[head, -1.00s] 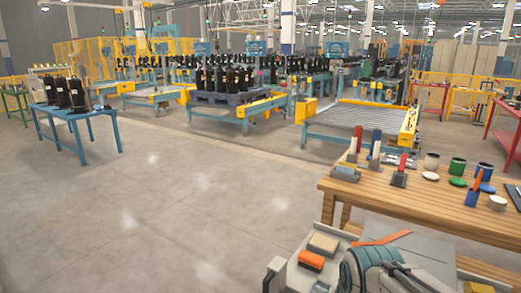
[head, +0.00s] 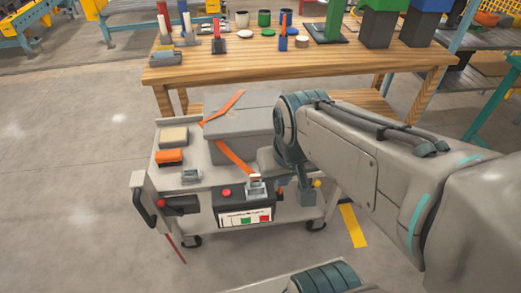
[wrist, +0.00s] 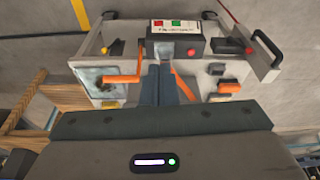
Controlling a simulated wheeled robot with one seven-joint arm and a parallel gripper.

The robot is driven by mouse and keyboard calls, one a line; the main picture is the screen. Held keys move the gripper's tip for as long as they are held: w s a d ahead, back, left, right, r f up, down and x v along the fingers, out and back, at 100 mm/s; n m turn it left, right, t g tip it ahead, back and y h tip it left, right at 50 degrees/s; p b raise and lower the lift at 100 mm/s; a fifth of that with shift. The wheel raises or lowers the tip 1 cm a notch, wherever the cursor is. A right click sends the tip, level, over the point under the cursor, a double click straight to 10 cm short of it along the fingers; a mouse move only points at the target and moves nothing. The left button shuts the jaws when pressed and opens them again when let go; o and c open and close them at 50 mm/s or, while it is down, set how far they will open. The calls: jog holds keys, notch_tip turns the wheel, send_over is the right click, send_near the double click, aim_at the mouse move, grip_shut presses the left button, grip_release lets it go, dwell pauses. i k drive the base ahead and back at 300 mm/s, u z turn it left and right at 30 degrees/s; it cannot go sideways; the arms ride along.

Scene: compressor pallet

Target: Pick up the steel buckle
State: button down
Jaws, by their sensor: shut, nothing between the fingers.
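The steel buckle (head: 255,186) is a small silvery piece at the lower end of an orange strap (head: 237,158). It lies at the top edge of a black-and-white control panel on the cart. In the head view my arm hides much around the gripper.
The grey cart (head: 325,208) carries a grey box (head: 243,122), an orange block (head: 168,156), a tan block (head: 173,136) and a small grey piece (head: 190,176). The control panel (head: 243,216) has red and green buttons. A wooden workbench (head: 215,62) with tools and pots stands behind.

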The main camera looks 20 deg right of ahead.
aim_at(255, 178)
jog(key=u, duration=1.8)
jog(key=i, duration=1.2)
jog(key=z, duration=3.75)
